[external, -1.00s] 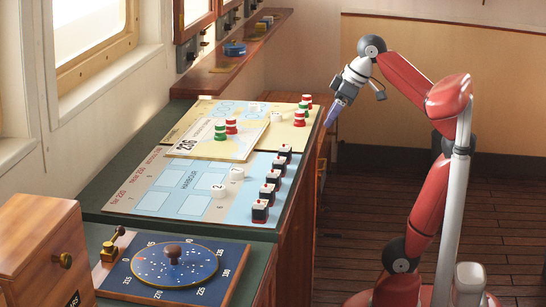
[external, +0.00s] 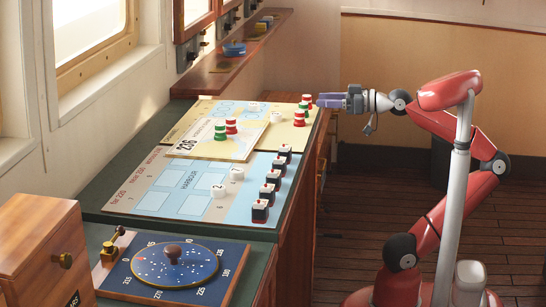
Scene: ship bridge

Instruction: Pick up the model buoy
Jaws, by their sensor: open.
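Several small striped model buoys stand on the chart boards on the counter; I cannot tell which one is meant. At the right edge of the far board stand a red-and-white buoy (external: 307,100), a green buoy (external: 303,107) and another red-and-white buoy (external: 299,118). A green-and-white buoy (external: 220,133) and a red-and-white buoy (external: 231,126) stand on the paper sheet. My gripper (external: 321,100) is level, pointing left, just right of the farthest red-and-white buoy at about its height. It is open and empty. The gap between fingertips and buoy is too small to judge.
White numbered pieces (external: 237,174) and a row of dark ship-like blocks (external: 261,211) stand on the near board (external: 150,200). A blue dial panel (external: 180,290) lies at the front. The counter's right edge runs below my gripper.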

